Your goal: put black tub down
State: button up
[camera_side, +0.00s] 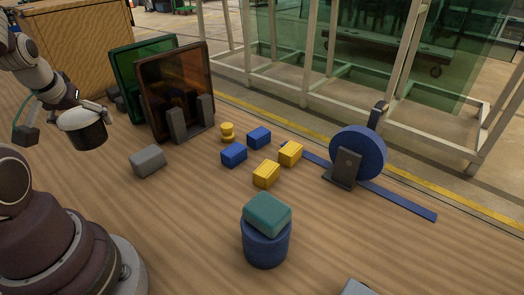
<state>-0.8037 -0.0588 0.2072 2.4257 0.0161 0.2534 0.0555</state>
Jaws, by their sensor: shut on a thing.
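The black tub (90,137) hangs in the air at the upper left, above the wooden table, apart from it. My gripper (80,118) is over the top of the tub and is shut on it. The fingertips are hard to make out at this size. The tub looks roughly upright, with a slight tilt.
A grey block (148,161) lies right of and below the tub. Dark panels in a stand (178,90) rise behind it. Blue blocks (234,154), yellow blocks (266,173), a blue disc (357,154) and a teal block (267,213) on a blue tub (266,246) stand further right.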

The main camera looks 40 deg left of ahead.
notch_tip(320, 180, down, 7)
jog(key=shift+r, duration=0.1)
jog(key=shift+w+a+f, duration=0.1)
jog(key=shift+f, duration=0.15)
jog(key=w+a, duration=0.2)
jog(key=a, duration=0.2)
jog(key=w+a+f, duration=0.1)
jog(key=w+a, duration=0.2)
jog(key=a, duration=0.1)
jog(key=w+a, duration=0.3)
jog(key=a, duration=0.1)
jog(key=shift+w+a+f, duration=0.2)
jog(key=shift+a+f, duration=0.1)
jog(key=shift+a, duration=0.05)
jog(key=shift+w+a+f, duration=0.15)
jog(key=shift+a+f, duration=0.05)
jog(key=shift+a, duration=0.05)
jog(key=shift+f, duration=1.55)
jog(key=shift+f, duration=0.1)
jog(key=o, duration=1.1)
